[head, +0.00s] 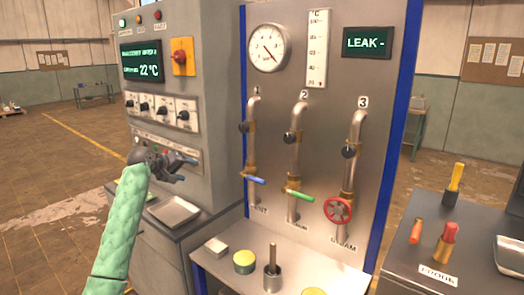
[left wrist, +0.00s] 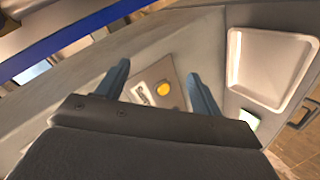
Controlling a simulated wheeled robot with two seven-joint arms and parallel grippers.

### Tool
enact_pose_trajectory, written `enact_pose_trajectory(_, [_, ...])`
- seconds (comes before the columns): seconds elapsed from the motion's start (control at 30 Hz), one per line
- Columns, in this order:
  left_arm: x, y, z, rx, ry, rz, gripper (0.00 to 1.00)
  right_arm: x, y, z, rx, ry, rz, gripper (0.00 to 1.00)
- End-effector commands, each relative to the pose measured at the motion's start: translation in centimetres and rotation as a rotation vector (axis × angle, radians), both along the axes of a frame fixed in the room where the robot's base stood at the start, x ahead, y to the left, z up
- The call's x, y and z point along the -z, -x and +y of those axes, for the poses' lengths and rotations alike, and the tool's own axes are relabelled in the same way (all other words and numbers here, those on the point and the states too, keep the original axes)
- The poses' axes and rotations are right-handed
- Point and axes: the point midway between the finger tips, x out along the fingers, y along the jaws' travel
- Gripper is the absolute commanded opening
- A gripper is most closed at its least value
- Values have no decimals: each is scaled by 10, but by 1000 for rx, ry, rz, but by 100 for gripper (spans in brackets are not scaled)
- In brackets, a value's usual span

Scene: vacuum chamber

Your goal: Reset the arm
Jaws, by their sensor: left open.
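My left arm in its green sleeve comes in from the lower left of the head view. My left gripper (head: 183,171) is in front of the grey control cabinet (head: 212,60), below its row of black switches. In the left wrist view the two blue-grey fingers (left wrist: 160,92) stand well apart, open, with nothing between them. Past them a panel with a yellow button (left wrist: 162,88) and a white label shows. My right gripper is not in view.
A metal tray (head: 173,211) lies on the ledge below the left gripper; it also shows in the left wrist view (left wrist: 268,66). A pipe panel with gauge (head: 268,48), blue, green and red (head: 338,210) valve handles stands to the right. A dark bench (head: 405,262) holds several tools.

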Motion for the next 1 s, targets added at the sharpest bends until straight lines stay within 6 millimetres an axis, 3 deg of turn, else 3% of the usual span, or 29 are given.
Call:
enact_pose_trajectory(0.03, [26,12,-6,9,-27,14,67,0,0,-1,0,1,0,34])
enact_pose_trajectory(0.1, [55,27,-12,18,-67,25,67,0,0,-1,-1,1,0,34])
enact_pose_trajectory(0.5, [204,135,-42,87,-278,97,67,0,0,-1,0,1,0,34])
enact_pose_trajectory(0.7, [263,199,-52,124,-373,133,67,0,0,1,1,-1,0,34])
enact_pose_trajectory(1.0, [331,305,-65,185,-503,189,67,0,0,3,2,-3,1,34])
